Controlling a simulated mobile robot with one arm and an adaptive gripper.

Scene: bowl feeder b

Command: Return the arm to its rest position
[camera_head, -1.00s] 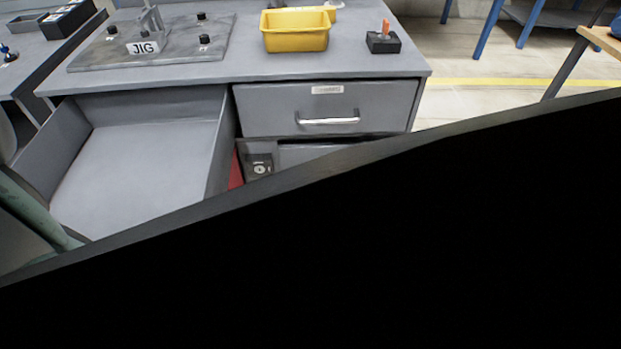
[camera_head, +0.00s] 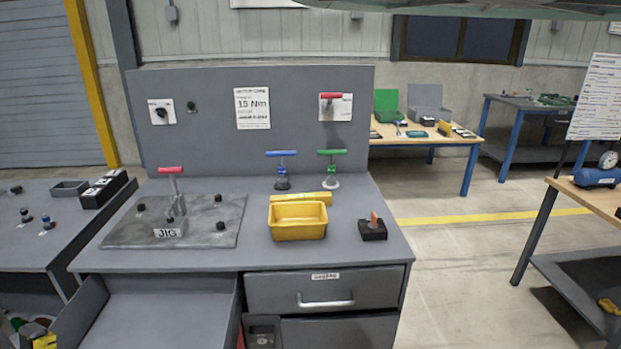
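My gripper is not in view in the head view, and I cannot tell whether it is open or shut. A pale green shape crosses the top edge of the picture; I cannot tell what it is. The grey workbench (camera_head: 340,225) stands in front of me. Its left drawer (camera_head: 160,315) is pulled out and its visible floor is bare. The right drawer (camera_head: 325,291) with a silver handle is shut.
On the bench are a jig plate (camera_head: 120,232) with a red-handled clamp (camera_head: 172,188), a yellow bin (camera_head: 297,220), blue-handled (camera_head: 282,170) and green-handled (camera_head: 332,168) tools, and a black block (camera_head: 373,231). Side tables flank it. Floor (camera_head: 450,275) at right is clear.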

